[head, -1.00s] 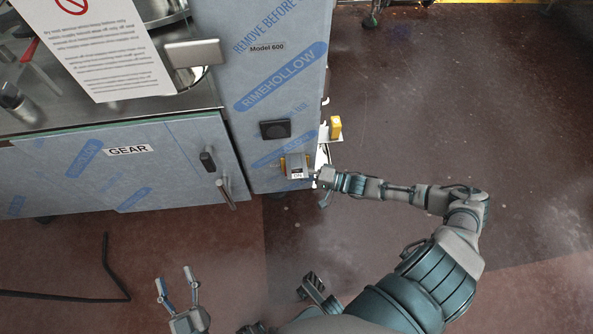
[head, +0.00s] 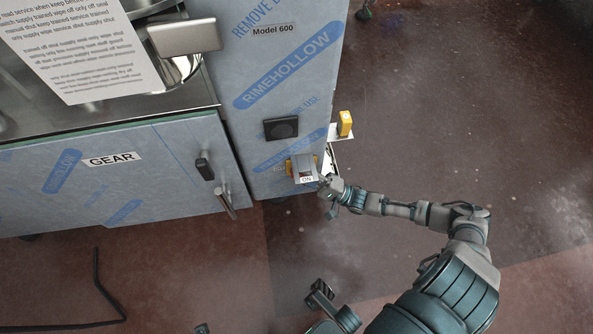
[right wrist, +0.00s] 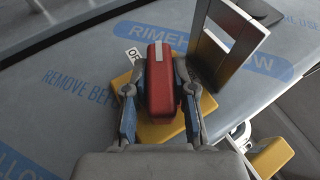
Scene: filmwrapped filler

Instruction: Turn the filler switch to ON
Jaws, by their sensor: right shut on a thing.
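The filler switch has a red handle (right wrist: 160,85) on a yellow plate (right wrist: 205,104). In the right wrist view, the fingers of my right gripper (right wrist: 156,88) lie on both sides of the handle and are shut on it. A white label, partly hidden, stands beside the plate. In the head view, the switch (head: 291,167) is low on the filler's front, with a white ON label (head: 306,180) at it. My right gripper (head: 327,187) reaches it from the right. Only a tip of my left gripper (head: 202,328) shows at the bottom edge.
A grey square frame (right wrist: 230,42) stands out near the handle. A black panel (head: 281,128) sits above the switch. A yellow box (head: 345,123) is on the filler's right side.

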